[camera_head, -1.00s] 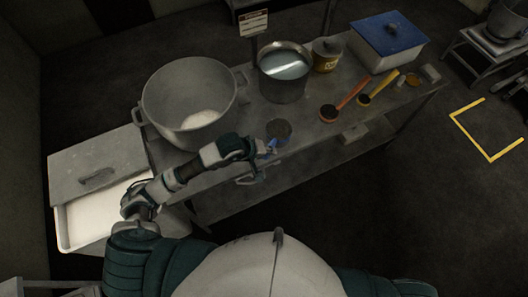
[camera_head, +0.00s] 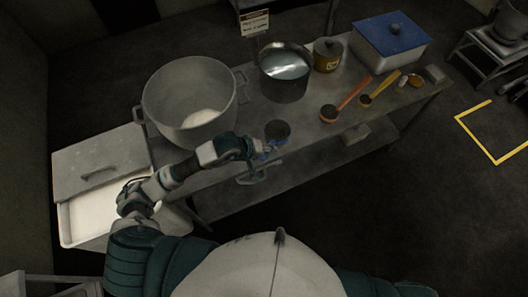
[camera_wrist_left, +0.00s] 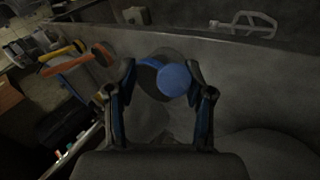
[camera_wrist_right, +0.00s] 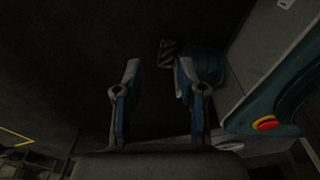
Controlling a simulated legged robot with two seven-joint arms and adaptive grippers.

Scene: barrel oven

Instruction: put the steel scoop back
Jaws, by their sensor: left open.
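The steel scoop (camera_head: 277,131) appears as a dark round cup at the table's front edge, right of the big pot. In the left wrist view a blue round handle end (camera_wrist_left: 175,79) shows between my fingers, with dark grey metal behind it. My left gripper (camera_head: 272,149) is open at the front of the scoop. In the left wrist view its fingers (camera_wrist_left: 160,80) stand on either side of the blue part, with gaps visible. My right gripper (camera_wrist_right: 155,75) is open and empty over dark floor.
A large pot (camera_head: 190,100) with white contents stands at the left of the table. A white bin (camera_head: 97,165) sits left.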

